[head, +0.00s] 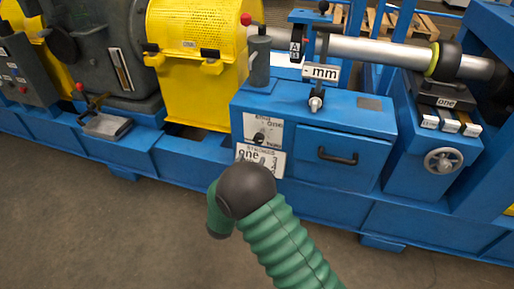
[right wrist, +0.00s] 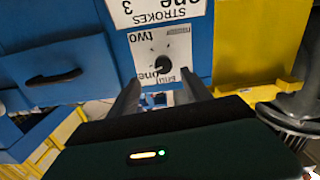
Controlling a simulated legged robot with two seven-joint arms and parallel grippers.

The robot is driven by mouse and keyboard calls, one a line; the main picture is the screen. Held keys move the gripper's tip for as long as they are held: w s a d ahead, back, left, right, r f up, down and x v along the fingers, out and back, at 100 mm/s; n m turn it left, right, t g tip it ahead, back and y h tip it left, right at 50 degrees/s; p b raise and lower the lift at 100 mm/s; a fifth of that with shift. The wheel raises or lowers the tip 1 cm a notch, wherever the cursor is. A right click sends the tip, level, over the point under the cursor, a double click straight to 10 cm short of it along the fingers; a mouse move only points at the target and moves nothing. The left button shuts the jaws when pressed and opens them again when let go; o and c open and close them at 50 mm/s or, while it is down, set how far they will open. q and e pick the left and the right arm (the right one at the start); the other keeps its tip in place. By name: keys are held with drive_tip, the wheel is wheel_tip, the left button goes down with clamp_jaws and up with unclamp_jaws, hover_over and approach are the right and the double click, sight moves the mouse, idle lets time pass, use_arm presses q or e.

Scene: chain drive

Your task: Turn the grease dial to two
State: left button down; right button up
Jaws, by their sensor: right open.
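The grease dial (head: 259,137) is a small black knob on a white plate (head: 276,129) on the front of the blue cabinet. In the right wrist view the dial (right wrist: 163,65) appears upside down, with printed words "one" and "two" around it. Which word its pointer faces is too small to tell. My right gripper (right wrist: 160,80) is open and empty, its two fingers apart and pointing toward the dial, which shows between and just beyond the tips. In the head view the dark wrist (head: 246,188) hides most of this gripper. My left gripper is not in view.
A "STROKES one" plate (head: 270,162) sits just below the dial plate. A drawer with a black handle (head: 337,156) is to the right. A yellow guard (head: 198,55) stands at the left, and a handwheel (head: 444,161) at the right. The floor in front is clear.

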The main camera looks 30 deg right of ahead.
sight(258, 141)
drive_tip(key=b+x, duration=0.2)
drive_tip(key=x, duration=0.3)
drive_tip(key=b+x, duration=0.2)
drive_tip(key=x, duration=0.3)
drive_tip(key=shift+w+a, duration=0.1)
drive_tip(key=shift+w, duration=0.3)
drive_tip(key=shift+w+d+r, duration=0.1)
drive_tip(key=shift+d, duration=0.15)
drive_tip(key=shift+a+r, duration=0.1)
drive_tip(key=shift+a, duration=0.1)
drive_tip(key=shift+c, duration=1.6)
clamp_jaws()
